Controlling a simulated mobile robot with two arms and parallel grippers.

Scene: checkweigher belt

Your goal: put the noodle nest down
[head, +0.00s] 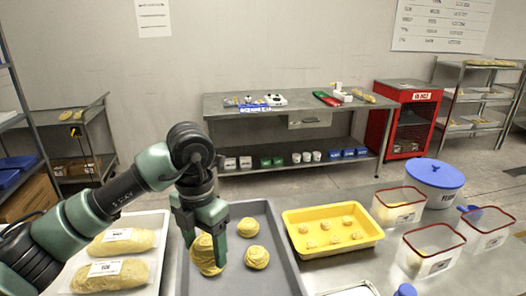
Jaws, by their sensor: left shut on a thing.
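My left gripper (204,247) comes in from the left and points down over the grey tray (284,256). It is shut on a yellow noodle nest (206,257), which shows between and below its fingers. I cannot tell whether this nest touches the tray floor. Two more noodle nests lie in the tray to its right, one farther back (248,227) and one nearer (257,257). My right gripper is out of view.
A yellow tray (290,222) with several small pieces stands right. Clear red-rimmed bins (430,263) and a blue-lidded tub (436,186) stand farther right. The grey tray's near right part is bare.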

